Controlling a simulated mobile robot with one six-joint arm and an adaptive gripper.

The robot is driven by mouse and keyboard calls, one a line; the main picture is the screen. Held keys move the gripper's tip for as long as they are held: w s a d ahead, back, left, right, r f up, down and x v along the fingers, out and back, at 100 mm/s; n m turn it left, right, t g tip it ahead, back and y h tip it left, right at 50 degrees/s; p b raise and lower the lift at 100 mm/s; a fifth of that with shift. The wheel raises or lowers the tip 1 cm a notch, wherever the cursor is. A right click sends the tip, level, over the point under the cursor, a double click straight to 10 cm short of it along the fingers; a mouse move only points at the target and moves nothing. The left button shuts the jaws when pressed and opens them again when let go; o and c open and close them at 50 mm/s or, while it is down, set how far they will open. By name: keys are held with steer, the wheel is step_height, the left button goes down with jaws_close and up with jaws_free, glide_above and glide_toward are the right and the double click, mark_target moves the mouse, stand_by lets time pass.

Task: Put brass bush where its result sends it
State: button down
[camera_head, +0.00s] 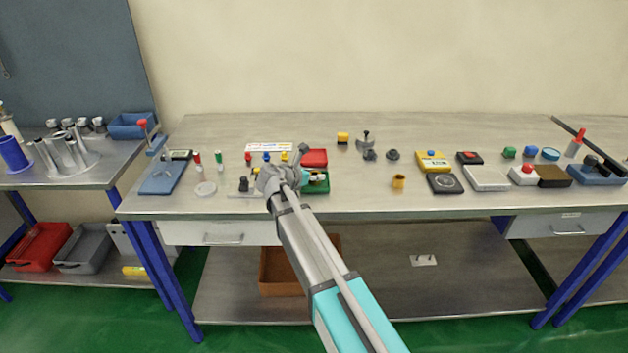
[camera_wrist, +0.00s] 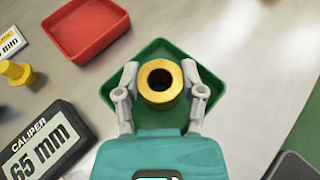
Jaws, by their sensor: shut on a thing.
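In the wrist view a brass bush (camera_wrist: 144,97), a short yellow ring with a dark hole, is upright between the fingers of my gripper (camera_wrist: 160,80). My gripper is shut on it, over the green tray (camera_wrist: 150,46). The gap between bush and tray floor cannot be judged. In the head view my gripper (camera_head: 291,175) is at the green tray (camera_head: 325,189), hiding part of it; the bush cannot be made out clearly there. A caliper display (camera_wrist: 45,145) reads "65 mm", with its left end cut off.
A red tray (camera_wrist: 85,28), apparently empty, lies beside the green one; it also shows in the head view (camera_head: 314,158). A yellow knobbed piece (camera_wrist: 17,73) stands left. A brass-coloured cup (camera_head: 398,182) stands right on the bench (camera_head: 360,201), with clear surface around it.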

steer(key=shift+f, duration=0.1)
stand_by(0.3)
steer(key=shift+f, duration=0.15)
steer(key=shift+c, duration=1)
jaws_free()
steer(key=shift+r, duration=0.2)
steer(key=shift+s+a+r+p, duration=0.25)
steer(key=shift+s+a+p, duration=0.05)
steer(key=shift+s+a, duration=0.05)
steer(key=p+v, duration=0.4)
steer(key=v, duration=0.7)
